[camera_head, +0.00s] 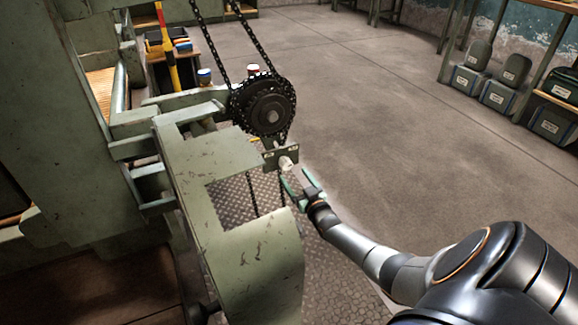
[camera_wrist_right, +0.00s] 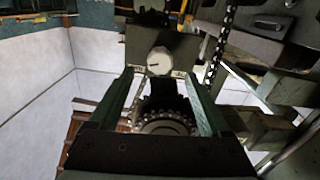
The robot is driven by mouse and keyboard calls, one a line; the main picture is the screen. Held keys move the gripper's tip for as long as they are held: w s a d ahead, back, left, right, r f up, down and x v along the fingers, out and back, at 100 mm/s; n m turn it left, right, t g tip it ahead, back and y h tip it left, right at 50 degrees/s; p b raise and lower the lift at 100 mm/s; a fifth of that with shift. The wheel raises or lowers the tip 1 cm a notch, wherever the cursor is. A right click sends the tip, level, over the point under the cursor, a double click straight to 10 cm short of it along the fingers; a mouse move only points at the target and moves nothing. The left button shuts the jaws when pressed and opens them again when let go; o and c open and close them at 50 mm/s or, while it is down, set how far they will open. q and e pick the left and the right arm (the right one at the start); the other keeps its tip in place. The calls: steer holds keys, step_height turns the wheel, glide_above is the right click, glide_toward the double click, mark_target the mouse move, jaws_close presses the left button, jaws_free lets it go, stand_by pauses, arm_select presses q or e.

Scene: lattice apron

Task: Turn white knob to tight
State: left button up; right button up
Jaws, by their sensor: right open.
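The white knob (camera_head: 286,164) sits on a small green plate (camera_head: 270,158) below the chain sprocket, on the green machine frame. In the right wrist view the knob (camera_wrist_right: 159,61) faces the camera, with a short dark mark on its face. My right gripper (camera_head: 300,184) is open and empty, a short way in front of the knob. Its fingers (camera_wrist_right: 158,76) point toward the knob, with the knob between and beyond the tips in the wrist view. Contact does not show. Labels on the plate are too small to read. My left gripper is not in view.
A dark sprocket (camera_head: 266,104) with a hanging chain (camera_head: 204,39) is just above the plate. The green machine frame (camera_head: 190,180) stands to the left. Grey cases (camera_head: 498,95) line the right. The concrete floor (camera_head: 380,110) between is clear.

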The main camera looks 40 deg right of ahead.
mark_target(288, 167)
steer(key=b+x, duration=0.2)
steer(key=x, duration=0.2)
steer(key=shift+f, duration=0.15)
steer(key=shift+w+d+b, duration=0.2)
steer(key=shift+w+b, duration=0.25)
steer(key=shift+w, duration=0.15)
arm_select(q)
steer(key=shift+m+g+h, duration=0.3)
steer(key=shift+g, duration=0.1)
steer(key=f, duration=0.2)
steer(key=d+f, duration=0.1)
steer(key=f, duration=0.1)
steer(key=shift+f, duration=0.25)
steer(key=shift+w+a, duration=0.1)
arm_select(e)
jaws_close()
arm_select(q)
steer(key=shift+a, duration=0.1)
